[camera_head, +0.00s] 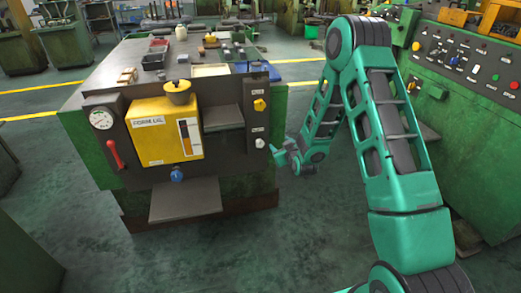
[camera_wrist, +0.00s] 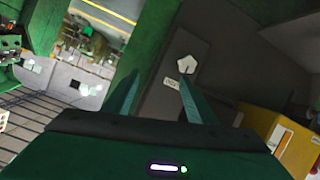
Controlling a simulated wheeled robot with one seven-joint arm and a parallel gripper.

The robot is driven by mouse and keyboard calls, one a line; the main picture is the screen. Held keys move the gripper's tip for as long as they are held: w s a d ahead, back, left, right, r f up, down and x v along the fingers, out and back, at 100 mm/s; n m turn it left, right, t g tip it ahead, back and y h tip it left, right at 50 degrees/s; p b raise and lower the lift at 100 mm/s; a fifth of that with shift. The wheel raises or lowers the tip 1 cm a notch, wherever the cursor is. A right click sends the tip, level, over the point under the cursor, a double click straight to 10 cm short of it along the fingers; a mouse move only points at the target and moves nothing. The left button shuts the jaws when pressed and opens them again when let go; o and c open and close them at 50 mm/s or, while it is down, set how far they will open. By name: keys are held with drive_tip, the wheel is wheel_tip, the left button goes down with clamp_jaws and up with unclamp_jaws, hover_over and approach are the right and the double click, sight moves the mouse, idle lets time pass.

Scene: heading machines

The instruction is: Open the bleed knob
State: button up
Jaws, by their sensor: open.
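A white knob (camera_head: 260,143) sits low on the dark side plate at the right end of the oil unit's panel, under a yellow knob (camera_head: 260,104). Each has a small label that I cannot read surely, so I cannot confirm which is the bleed knob. My gripper (camera_head: 279,158) is just right of the white knob in the head view. In the wrist view my gripper (camera_wrist: 160,79) is open and empty. The white knob (camera_wrist: 186,65) shows beyond the right fingertip, off to the right of the finger gap, with its label beside it. Contact is not visible.
The panel also carries a yellow oil box (camera_head: 164,133), a gauge (camera_head: 102,118), a red lever (camera_head: 114,153) and a blue knob (camera_head: 176,174). A shelf (camera_head: 186,200) juts out below. A green control cabinet (camera_head: 466,130) stands right. Open floor (camera_head: 290,225) lies between.

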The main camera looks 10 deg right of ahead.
sight(261, 146)
drive_tip(key=s+a+f+t, duration=0.1)
drive_tip(key=a+f+t, duration=0.3)
drive_tip(key=a+f, duration=0.3)
drive_tip(key=shift+m, duration=0.3)
drive_tip(key=w, duration=0.7)
drive_tip(key=w+d, duration=0.1)
drive_tip(key=w, duration=0.2)
drive_tip(key=shift+w+f, duration=0.2)
drive_tip(key=shift+f, duration=0.05)
